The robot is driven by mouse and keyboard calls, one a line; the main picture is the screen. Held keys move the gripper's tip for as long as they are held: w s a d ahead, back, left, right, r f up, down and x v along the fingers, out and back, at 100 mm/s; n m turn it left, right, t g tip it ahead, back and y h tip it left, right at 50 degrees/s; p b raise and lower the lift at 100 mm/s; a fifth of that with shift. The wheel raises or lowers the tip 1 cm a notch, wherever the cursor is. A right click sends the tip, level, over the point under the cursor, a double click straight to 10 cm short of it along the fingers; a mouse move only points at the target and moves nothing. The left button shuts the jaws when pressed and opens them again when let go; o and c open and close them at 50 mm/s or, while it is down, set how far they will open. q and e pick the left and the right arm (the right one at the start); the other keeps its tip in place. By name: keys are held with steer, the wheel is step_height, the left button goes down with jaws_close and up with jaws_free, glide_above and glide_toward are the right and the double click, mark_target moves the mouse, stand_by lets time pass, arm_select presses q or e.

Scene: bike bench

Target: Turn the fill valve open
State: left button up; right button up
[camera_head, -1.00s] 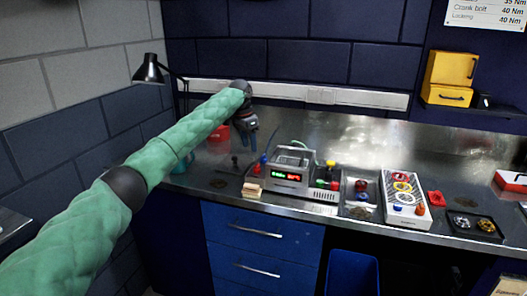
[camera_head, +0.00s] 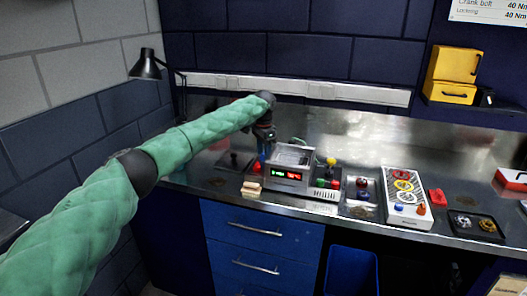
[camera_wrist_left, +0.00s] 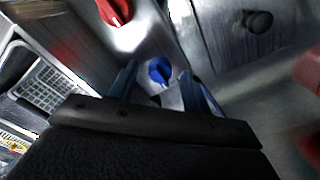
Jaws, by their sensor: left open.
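My left gripper (camera_head: 267,140) hangs over the bench at the left side of the grey machine (camera_head: 290,165) with lit red and green displays. In the left wrist view its two blue fingers (camera_wrist_left: 163,84) are open. A blue knob (camera_wrist_left: 159,70) shows in the gap between them; I cannot tell whether they touch it. A red knob (camera_wrist_left: 115,10) stands apart beyond the fingers. No readable label shows which knob is the fill valve. In the head view the knobs beside the machine are small and partly hidden by the gripper. My right gripper is out of view.
A wooden block (camera_head: 251,188) lies at the bench's front edge, left of the machine. A tray of knobs (camera_head: 361,208), a white panel with rings (camera_head: 405,219) and a black tray (camera_head: 475,226) stand to the right. A black lamp (camera_head: 146,68) is at the left.

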arm_select(q)
steer(key=shift+f, duration=0.25)
steer(key=c, duration=1)
